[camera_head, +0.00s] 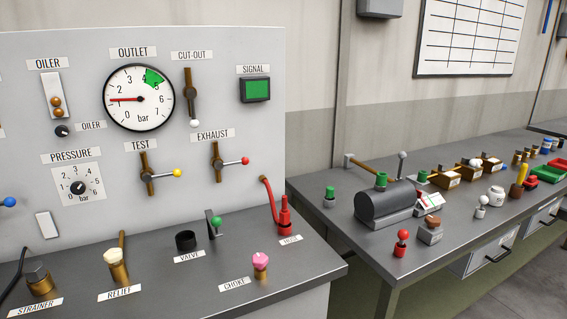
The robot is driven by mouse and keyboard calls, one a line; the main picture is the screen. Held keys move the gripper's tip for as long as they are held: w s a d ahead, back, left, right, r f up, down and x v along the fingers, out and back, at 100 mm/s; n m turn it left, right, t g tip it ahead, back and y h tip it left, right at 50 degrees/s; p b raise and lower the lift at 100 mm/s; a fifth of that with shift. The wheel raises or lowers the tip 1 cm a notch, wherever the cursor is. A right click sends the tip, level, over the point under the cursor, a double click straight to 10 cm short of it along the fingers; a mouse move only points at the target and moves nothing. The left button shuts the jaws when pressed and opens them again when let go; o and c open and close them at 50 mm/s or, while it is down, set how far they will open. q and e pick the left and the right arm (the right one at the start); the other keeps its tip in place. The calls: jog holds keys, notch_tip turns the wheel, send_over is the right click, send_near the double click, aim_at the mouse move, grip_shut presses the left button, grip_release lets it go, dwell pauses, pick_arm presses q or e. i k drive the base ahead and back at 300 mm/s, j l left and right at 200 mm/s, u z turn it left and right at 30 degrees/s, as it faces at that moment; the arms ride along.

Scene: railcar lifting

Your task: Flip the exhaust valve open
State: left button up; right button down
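The exhaust valve (217,163) is on the grey upright panel, under the EXHAUST label (212,135). It has a vertical brass pipe and a lever with a red knob (245,161). The lever points right, roughly level, across the pipe. The round OUTLET gauge (139,98) above left has its red needle near 1 bar. Neither of my grippers is in view.
The TEST valve (148,174) with a yellow knob is left of the exhaust valve, and the CUT-OUT valve (190,92) is above. A red hose (269,203) runs beside it to the right. The ledge below holds several fittings. A workbench (440,244) stands right.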

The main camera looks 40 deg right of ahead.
aim_at(219, 165)
jog(key=z, duration=0.9)
